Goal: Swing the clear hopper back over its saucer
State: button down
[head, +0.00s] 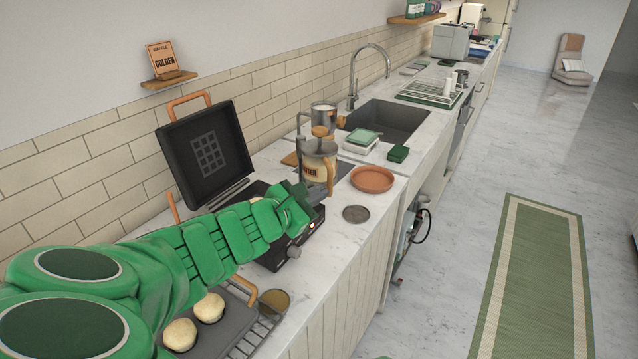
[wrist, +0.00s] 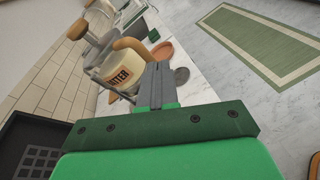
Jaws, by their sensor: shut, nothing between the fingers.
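The clear hopper (head: 319,162), with pale contents and a partly readable label, hangs by a grey post beyond the waffle iron. In the wrist view the hopper (wrist: 119,78) is just past my fingertips, its curved wooden handle (wrist: 132,45) closest to them. My gripper (head: 318,192) is shut and empty, low beside the handle; whether it touches cannot be told. Its fingers (wrist: 157,72) show together in the wrist view. A terracotta saucer (head: 372,179) lies on the counter right of the hopper, which is not over it. It shows empty.
The waffle iron's raised black lid (head: 205,150) stands left of my arm. A grey disc (head: 355,214) lies near the counter's front edge. A second clear vessel (head: 323,114) stands behind the hopper. The sink (head: 388,122), a scale (head: 361,143) and a green sponge (head: 398,153) are beyond.

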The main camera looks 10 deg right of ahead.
aim_at(313, 159)
jog(key=s+a+r+m+g+y, duration=0.2)
jog(key=a+r+m+g+y, duration=0.4)
jog(key=m, duration=1.3)
jog(key=w+d+f+t+y, duration=0.2)
jog(key=w+d+f, duration=0.3)
jog(key=d, duration=0.2)
jog(key=shift+w+d, duration=0.2)
jog(key=shift+w, duration=0.1)
